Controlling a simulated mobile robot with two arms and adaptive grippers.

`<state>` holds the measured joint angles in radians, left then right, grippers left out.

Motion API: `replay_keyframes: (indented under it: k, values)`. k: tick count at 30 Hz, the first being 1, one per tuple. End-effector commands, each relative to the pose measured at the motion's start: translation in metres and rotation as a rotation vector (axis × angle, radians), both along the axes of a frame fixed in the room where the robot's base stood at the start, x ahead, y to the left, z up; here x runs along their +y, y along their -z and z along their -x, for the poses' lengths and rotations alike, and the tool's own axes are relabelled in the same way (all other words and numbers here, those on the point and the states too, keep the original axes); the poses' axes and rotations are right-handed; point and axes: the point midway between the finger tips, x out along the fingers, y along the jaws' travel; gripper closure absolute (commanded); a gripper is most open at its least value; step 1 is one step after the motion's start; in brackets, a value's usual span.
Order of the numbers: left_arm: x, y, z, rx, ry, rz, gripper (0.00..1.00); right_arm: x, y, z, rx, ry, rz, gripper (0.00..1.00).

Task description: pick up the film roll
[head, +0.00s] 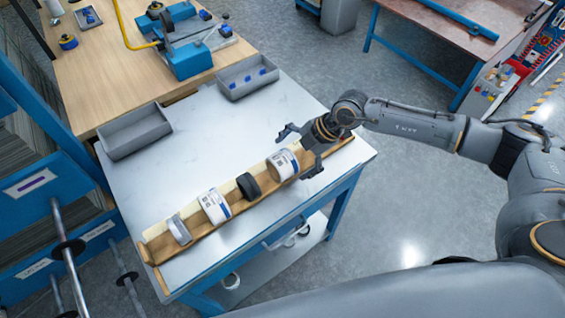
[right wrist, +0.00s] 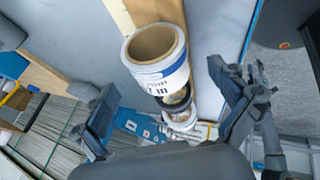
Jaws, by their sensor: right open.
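Several rolls lie in a row in a long wooden trough (head: 325,152) on the light-topped table. The nearest to my right gripper (head: 299,152) is a white film roll (head: 282,165) with a blue-striped label. The right gripper is open beside its right end. In the right wrist view, this roll (right wrist: 158,62) shows its brown hollow core, and the open fingers (right wrist: 168,108) are spread either side, with no clear contact. Farther left lie a black roll (head: 248,186), another white labelled roll (head: 214,206) and a silver-grey roll (head: 178,229). My left gripper is not in view.
Two grey bins stand at the table's back, one empty (head: 135,132) and one with blue pieces (head: 247,78). A wooden bench with a blue device (head: 190,60) is behind. Blue racks (head: 40,200) stand left. The tabletop between bins and trough is clear.

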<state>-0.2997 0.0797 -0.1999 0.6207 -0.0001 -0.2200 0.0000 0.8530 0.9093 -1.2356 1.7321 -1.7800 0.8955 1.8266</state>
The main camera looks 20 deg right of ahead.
Motion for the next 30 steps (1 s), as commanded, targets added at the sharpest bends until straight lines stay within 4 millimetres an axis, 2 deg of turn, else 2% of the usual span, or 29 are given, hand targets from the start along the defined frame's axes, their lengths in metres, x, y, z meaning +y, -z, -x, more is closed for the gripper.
replay_keyframes:
  k: [4,9,17,25,26,30]
  values:
    - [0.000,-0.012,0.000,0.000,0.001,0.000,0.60,0.011,0.017,-0.006,0.002,-0.002,0.001,0.02]
    - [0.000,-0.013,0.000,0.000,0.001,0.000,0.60,0.019,0.034,-0.010,0.002,0.000,0.000,0.02]
    - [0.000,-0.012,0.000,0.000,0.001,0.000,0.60,0.019,0.036,-0.010,0.001,-0.001,0.000,0.05]
    - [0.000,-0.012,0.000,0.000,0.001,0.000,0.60,0.019,0.036,-0.010,0.001,-0.001,0.000,0.59]
    - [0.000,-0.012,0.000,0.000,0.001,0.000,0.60,0.019,0.036,-0.010,0.001,-0.001,0.000,0.64]
    - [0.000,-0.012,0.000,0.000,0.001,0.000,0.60,0.019,0.036,-0.010,0.001,-0.001,0.000,0.64]
